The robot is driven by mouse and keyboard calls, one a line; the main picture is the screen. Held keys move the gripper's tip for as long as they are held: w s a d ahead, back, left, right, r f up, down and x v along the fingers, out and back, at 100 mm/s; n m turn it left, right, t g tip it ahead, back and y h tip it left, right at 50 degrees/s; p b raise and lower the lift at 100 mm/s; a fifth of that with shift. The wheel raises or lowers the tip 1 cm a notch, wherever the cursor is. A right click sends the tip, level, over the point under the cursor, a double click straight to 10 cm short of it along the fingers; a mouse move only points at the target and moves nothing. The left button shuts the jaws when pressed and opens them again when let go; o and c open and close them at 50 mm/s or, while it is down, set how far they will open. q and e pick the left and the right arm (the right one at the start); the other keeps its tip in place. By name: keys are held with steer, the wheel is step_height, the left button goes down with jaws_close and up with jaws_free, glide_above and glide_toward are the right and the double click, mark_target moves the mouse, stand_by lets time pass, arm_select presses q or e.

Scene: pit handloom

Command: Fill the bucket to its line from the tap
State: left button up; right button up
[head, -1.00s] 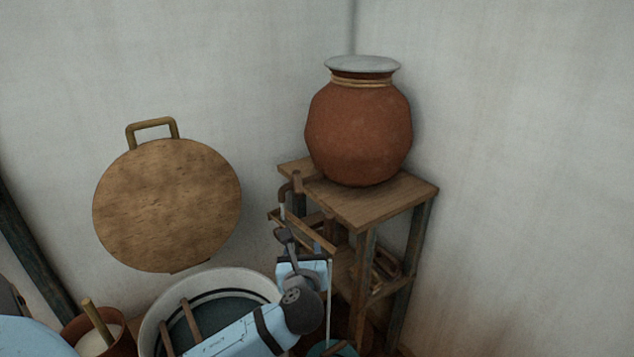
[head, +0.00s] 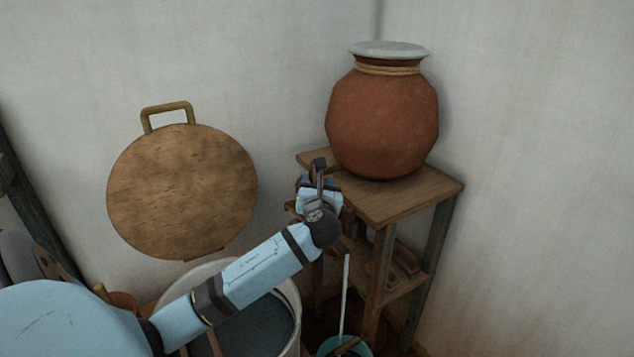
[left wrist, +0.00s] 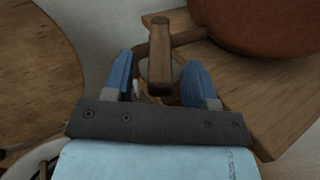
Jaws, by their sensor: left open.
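The bucket (head: 366,350) is a teal vessel at the bottom edge of the head view, below the stand, and partly cut off. A dark bar crosses its top; its line and water level cannot be made out. A thin pale stream (head: 345,295) runs straight down into it. The tap is mostly hidden behind my left gripper (head: 320,178) in the head view. In the left wrist view, a wooden tap handle (left wrist: 160,55) stands between the blue fingers of my left gripper (left wrist: 160,72), which is open with gaps on both sides. My right gripper is not in view.
A wooden stand (head: 400,200) carries a large clay pot (head: 383,125) with a pale lid, close right of my gripper. A round wooden board (head: 182,190) is against the wall at left. A white-rimmed tub (head: 294,300) stands below my left arm.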

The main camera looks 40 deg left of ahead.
arm_select(q)
steer(key=shift+x, duration=1.1)
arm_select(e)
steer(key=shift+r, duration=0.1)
arm_select(q)
jaws_close()
steer(key=n+g+y+p, duration=0.1)
steer(key=p, duration=0.1)
steer(key=w+d+n+g+y+p, duration=0.1)
steer(key=n+g+p, duration=0.1)
steer(key=w+n+g+y+p, duration=0.1)
steer(key=g+p, duration=0.1)
steer(key=p, duration=0.1)
steer(key=shift+w+d, duration=0.1)
steer(key=shift+d, duration=0.15)
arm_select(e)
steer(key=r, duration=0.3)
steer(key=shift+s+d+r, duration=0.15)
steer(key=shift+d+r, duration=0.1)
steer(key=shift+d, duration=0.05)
